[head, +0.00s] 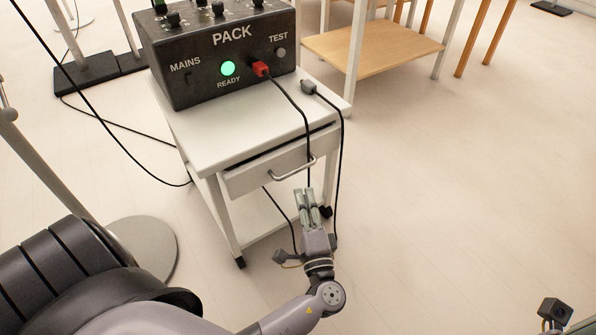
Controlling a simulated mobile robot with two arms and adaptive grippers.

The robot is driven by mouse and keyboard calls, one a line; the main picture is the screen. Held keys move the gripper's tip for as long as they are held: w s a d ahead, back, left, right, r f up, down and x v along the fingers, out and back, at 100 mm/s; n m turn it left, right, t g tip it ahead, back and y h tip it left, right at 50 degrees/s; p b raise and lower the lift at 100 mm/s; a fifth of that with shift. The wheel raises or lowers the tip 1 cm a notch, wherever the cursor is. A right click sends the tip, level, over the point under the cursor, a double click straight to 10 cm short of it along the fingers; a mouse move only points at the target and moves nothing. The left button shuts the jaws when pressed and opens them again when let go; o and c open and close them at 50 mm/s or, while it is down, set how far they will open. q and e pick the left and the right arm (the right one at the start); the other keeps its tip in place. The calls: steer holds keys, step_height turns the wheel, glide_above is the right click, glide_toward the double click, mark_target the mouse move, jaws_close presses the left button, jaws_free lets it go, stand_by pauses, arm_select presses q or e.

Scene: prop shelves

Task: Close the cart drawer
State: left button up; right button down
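The cart (205,135) is white, with a drawer (250,178) under its top. The drawer front stands a little out from the cart, and a dark gap shows between it and the top. A metal bar handle (294,174) is on the drawer front. My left gripper (304,190) is just below and in front of the handle, pointing toward the cart. Its fingers are close together with nothing seen between them. I cannot tell whether it touches the drawer. Of my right arm only a wrist part shows at the bottom right corner; its fingers are out of view.
A black PACK box (215,60) with a green READY light and a red plug stands on the cart. Black cables hang down past the drawer's right side, near my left gripper. A wooden shelf (372,50) is behind. The floor (470,190) on the right is clear.

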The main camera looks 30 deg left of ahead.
mark_target(297, 169)
arm_select(q)
steer(key=b+x, duration=0.1)
steer(key=x, duration=0.8)
steer(key=shift+c, duration=0.4)
jaws_close()
steer(key=shift+f, duration=0.1)
